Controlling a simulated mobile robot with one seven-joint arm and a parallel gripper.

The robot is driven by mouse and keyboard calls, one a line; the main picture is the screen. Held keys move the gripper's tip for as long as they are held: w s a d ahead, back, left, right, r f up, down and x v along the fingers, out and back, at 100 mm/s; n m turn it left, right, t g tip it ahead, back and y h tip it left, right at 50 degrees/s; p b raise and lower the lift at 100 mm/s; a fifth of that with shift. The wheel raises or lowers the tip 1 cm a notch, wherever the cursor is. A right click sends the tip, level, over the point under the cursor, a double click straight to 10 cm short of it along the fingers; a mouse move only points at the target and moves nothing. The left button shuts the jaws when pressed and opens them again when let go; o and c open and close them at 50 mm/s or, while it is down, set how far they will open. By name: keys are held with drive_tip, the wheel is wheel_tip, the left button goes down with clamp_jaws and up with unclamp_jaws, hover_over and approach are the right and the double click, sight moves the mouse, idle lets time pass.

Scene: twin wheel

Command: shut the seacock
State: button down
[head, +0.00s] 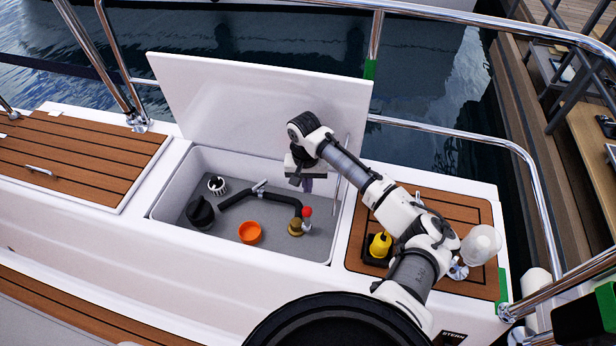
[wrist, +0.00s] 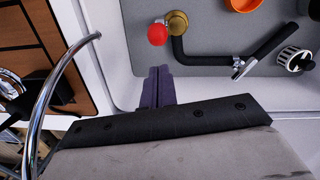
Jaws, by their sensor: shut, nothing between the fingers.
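The seacock is a brass fitting (head: 296,227) with a red-ended handle (head: 307,211), on the floor of the open locker near its right side. In the wrist view the brass body (wrist: 177,22) is at the top, with the red knob (wrist: 157,34) just left of it. A black hose (head: 268,196) runs from the fitting. My gripper (head: 307,184) is above the locker's right part; in the wrist view its dark fingers (wrist: 158,72) are together and empty, apart from the red knob in the picture.
The locker lid (head: 255,100) stands open behind. An orange cup (head: 250,233), a black object (head: 200,213) and a strainer (head: 217,185) are on the locker floor. The locker wall and a chrome rail (wrist: 62,90) are close to my gripper's side.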

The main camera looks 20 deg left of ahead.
sight(307, 220)
wheel_tip(307, 220, down, 6)
drive_tip(key=shift+s+d+r, duration=0.1)
drive_tip(key=shift+d, duration=0.05)
drive_tip(key=shift+p, duration=0.5)
